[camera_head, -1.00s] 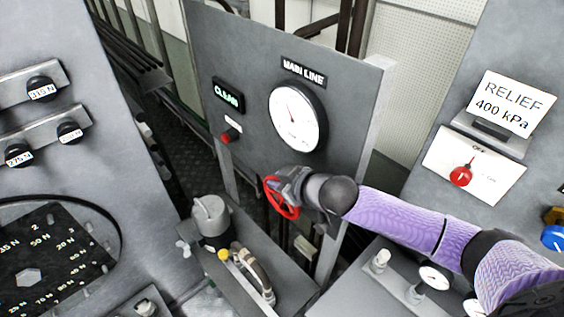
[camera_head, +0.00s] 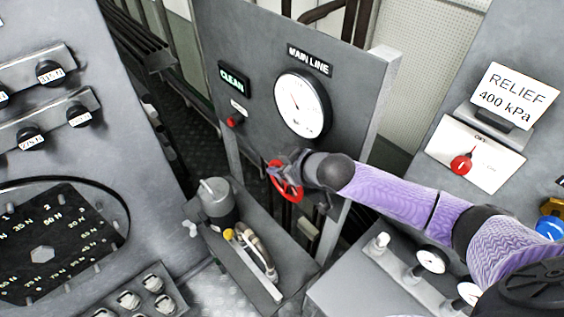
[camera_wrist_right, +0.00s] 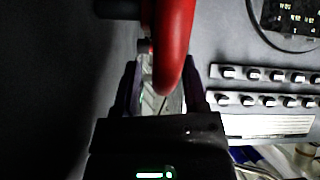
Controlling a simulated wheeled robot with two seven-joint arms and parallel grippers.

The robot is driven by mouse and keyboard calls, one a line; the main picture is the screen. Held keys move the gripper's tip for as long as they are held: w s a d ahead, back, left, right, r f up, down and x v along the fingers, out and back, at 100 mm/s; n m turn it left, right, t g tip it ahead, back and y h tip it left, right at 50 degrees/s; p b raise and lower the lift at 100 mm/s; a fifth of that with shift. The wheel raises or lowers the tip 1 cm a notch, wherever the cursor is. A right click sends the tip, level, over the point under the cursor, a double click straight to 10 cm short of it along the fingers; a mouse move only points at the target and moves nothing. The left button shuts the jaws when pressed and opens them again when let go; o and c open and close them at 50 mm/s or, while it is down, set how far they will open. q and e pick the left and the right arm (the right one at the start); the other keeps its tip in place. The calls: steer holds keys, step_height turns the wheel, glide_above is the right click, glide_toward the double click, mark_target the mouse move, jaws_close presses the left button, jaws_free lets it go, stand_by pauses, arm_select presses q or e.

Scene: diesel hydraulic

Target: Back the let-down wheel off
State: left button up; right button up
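The red let-down wheel (camera_head: 286,181) stands at the lower edge of the main line panel, below the round gauge (camera_head: 302,104). My right gripper (camera_head: 290,165) is at the wheel's upper right side, partly hiding it. In the right wrist view the red rim (camera_wrist_right: 174,45) comes down between the two fingers of my right gripper (camera_wrist_right: 165,90). The fingers stand apart, with a pale strip showing beside the rim; firm contact cannot be made out. The gauge needle points to the upper left. My left gripper is not in view.
A green CLEAN sign (camera_head: 234,78) and a small red knob (camera_head: 234,121) are on the panel. A grey pump-like unit (camera_head: 217,199) with a hose stands below left. A relief panel with a red knob (camera_head: 461,164) is at the right. A dial plate (camera_head: 42,254) is lower left.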

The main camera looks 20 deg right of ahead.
steer(key=v, duration=1)
steer(key=shift+o, duration=0.2)
